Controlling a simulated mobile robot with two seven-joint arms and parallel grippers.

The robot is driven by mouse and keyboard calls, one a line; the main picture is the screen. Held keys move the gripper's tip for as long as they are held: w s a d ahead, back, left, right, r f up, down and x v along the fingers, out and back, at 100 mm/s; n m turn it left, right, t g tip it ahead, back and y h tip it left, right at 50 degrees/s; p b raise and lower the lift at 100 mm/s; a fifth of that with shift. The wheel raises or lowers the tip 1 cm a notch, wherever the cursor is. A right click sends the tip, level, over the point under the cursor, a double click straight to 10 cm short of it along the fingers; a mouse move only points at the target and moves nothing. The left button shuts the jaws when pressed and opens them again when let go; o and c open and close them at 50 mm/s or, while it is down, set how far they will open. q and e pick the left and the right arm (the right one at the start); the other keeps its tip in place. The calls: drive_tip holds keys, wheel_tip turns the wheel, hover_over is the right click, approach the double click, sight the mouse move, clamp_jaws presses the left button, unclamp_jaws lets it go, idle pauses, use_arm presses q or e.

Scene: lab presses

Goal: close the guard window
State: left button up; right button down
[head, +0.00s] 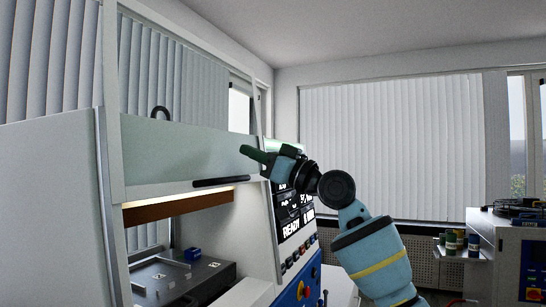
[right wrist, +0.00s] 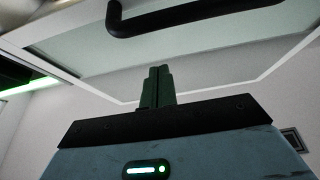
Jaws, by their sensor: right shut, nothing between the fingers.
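The guard window (head: 180,150) is a pale see-through panel on the white machine, standing raised with the work space open below it. A black bar handle (head: 220,182) runs along its lower edge. My right gripper (head: 248,153) is shut and empty, its dark green fingers in front of the right part of the window, above the handle in the head view. In the right wrist view the closed fingers (right wrist: 156,85) point toward the window (right wrist: 215,50), with a black handle (right wrist: 180,18) beyond the tips, apart from them. My left gripper is not in view.
Inside the opening lies a dark bed (head: 175,275) with a small blue block (head: 193,253). A control panel (head: 292,215) reading "READY" sits right of the opening, close to my right arm. Another machine (head: 518,250) and a shelf with cans (head: 458,242) stand far right.

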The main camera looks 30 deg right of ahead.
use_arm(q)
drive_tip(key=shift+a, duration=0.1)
use_arm(e)
drive_tip(key=shift+f, duration=2.05)
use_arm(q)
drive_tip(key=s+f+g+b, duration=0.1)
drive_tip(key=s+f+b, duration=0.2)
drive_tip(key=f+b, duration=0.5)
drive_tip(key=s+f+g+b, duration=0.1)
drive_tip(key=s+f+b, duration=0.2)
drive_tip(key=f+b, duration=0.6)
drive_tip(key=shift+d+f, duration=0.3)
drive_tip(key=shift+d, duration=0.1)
use_arm(e)
drive_tip(key=s+d+f, duration=0.1)
drive_tip(key=f, duration=1.4)
drive_tip(key=s+d+f, duration=0.1)
drive_tip(key=s+f, duration=0.1)
drive_tip(key=f, duration=1.4)
drive_tip(key=shift+s+d, duration=0.15)
drive_tip(key=shift+d, duration=0.15)
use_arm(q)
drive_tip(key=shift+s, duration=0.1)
